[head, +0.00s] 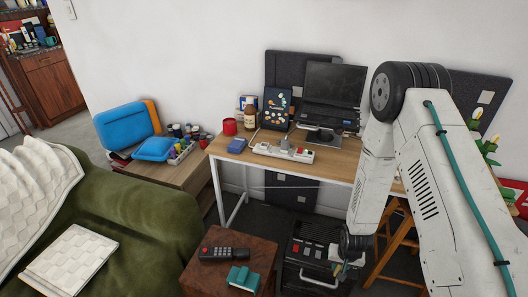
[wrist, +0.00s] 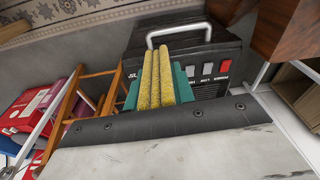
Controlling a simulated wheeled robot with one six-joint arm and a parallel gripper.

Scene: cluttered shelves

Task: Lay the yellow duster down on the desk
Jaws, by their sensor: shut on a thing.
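The yellow duster (wrist: 155,78) shows in the wrist view as ribbed yellow strips with teal parts on both sides. My gripper (wrist: 157,82) is shut on it. In the head view my gripper (head: 346,265) hangs low, in front of the desk and beside a black machine; only a small bit of yellow and teal shows there. The desk (head: 330,168) has a light wooden top and white legs. It stands behind my gripper, higher than it. My arm hides the desk's right part.
The black machine (head: 308,250) stands below. A small table (head: 215,275) holds a remote (head: 224,254) and a teal object (head: 243,278).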

